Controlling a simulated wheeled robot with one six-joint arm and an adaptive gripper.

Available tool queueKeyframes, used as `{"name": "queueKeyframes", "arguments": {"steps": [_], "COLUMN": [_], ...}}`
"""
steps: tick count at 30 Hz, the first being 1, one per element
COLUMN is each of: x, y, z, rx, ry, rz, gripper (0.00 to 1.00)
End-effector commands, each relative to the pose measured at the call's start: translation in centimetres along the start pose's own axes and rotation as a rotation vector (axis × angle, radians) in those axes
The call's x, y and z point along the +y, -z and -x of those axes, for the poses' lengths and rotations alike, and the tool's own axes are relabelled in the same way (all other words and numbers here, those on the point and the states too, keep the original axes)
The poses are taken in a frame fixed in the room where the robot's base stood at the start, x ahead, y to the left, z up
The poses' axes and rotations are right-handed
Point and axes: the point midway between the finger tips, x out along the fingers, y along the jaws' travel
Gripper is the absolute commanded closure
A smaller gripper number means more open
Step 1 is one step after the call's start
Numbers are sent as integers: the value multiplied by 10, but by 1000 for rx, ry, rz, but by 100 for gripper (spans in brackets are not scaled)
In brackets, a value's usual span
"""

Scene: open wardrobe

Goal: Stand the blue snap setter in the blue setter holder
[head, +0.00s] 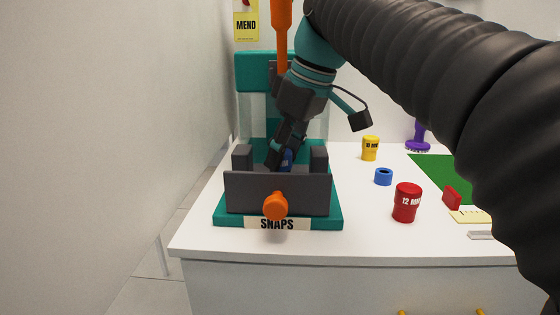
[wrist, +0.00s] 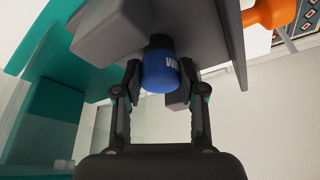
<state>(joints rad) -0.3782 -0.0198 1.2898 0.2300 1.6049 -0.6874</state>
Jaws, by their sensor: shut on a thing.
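The blue snap setter (wrist: 160,72) is a blue cylinder with white lettering, between the fingers of my gripper (wrist: 160,88). My gripper is shut on it. In the head view, a small part of the blue setter (head: 287,158) shows beside my gripper (head: 281,162), down behind the dark front plate of the SNAPS press. The setter's far end is hidden, so I cannot tell whether it touches the press. The blue setter holder (head: 383,177) appears as a short blue ring with a dark opening, apart on the white table, right of the press.
The teal and dark grey SNAPS press (head: 240,190) has an orange knob (head: 275,206) in front. A yellow labelled cylinder (head: 370,149), a red 12 MM cylinder (head: 406,203) and a purple piece (head: 418,136) stand around the holder. A green mat (head: 440,172) lies right. A wall is left.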

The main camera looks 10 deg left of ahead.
Motion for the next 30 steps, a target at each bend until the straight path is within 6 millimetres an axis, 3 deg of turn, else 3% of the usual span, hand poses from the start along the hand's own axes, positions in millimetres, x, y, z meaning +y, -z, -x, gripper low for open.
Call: {"name": "queueKeyframes", "arguments": {"steps": [30], "x": [0], "y": [3], "z": [10], "rx": [1], "ry": [-1], "rz": [0], "gripper": [100]}}
